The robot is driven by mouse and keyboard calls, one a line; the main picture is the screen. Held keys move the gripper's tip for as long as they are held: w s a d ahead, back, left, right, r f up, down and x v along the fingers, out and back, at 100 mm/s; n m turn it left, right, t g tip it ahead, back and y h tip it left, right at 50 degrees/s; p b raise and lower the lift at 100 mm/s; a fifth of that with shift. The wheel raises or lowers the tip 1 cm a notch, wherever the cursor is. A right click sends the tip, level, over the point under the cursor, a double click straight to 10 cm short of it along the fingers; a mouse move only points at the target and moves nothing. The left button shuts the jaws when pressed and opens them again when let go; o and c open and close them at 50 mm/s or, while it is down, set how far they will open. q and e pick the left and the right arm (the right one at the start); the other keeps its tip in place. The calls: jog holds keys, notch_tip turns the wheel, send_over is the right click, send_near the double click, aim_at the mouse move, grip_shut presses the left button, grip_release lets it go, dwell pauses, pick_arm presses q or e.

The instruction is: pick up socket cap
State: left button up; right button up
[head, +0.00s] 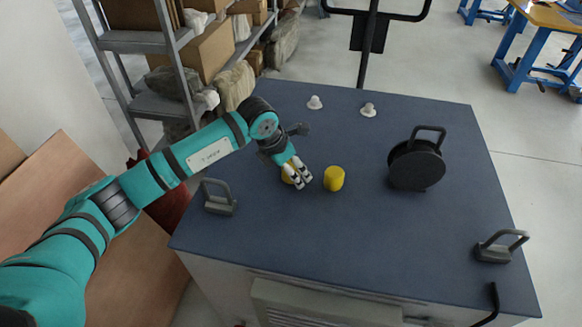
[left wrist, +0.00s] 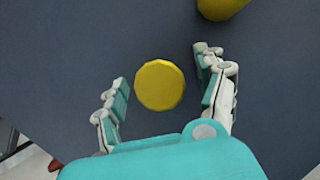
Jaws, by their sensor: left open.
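Two yellow round caps stand on the dark blue top of the cabinet. One yellow cap (head: 286,178) is mostly hidden behind my left gripper (head: 298,174) in the head view. In the left wrist view this cap (left wrist: 160,85) shows as a flat round top between the spread fingers of my left gripper (left wrist: 163,72), with a gap on both sides. The second yellow cap (head: 334,178) stands just to the right of the gripper; its edge also shows at the top of the left wrist view (left wrist: 221,7). My left gripper is open and empty. My right gripper is out of view.
The cabinet top (head: 300,230) is clear in front. A black round part with a handle (head: 416,162) stands to the right. Grey handles are at the left (head: 219,198) and right (head: 499,247). Two small white knobs (head: 315,102) (head: 368,110) are at the back. Shelving (head: 130,42) stands behind left.

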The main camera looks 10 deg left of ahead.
aim_at(291, 165)
pick_arm(q)
jog(key=c, duration=1.1)
jog(key=shift+c, duration=0.2)
jog(key=shift+r, duration=0.1)
jog(key=shift+r+b, duration=0.3)
jog(key=shift+r, duration=0.2)
notch_tip(291, 165, up, 2)
jog(key=shift+r+b, duration=0.1)
jog(key=shift+b, duration=0.45)
jog(key=s+b, duration=0.1)
jog(key=s, duration=0.3)
jog(key=s+d+r+b, duration=0.1)
jog(key=s, duration=0.4)
jog(key=s+b, duration=0.1)
jog(key=s, duration=0.4)
jog(key=shift+s+d+r, duration=0.2)
jog(key=shift+s+d, duration=0.05)
jog(key=shift+d, duration=0.15)
jog(key=shift+s+r, duration=0.15)
jog(key=shift+s, duration=0.6)
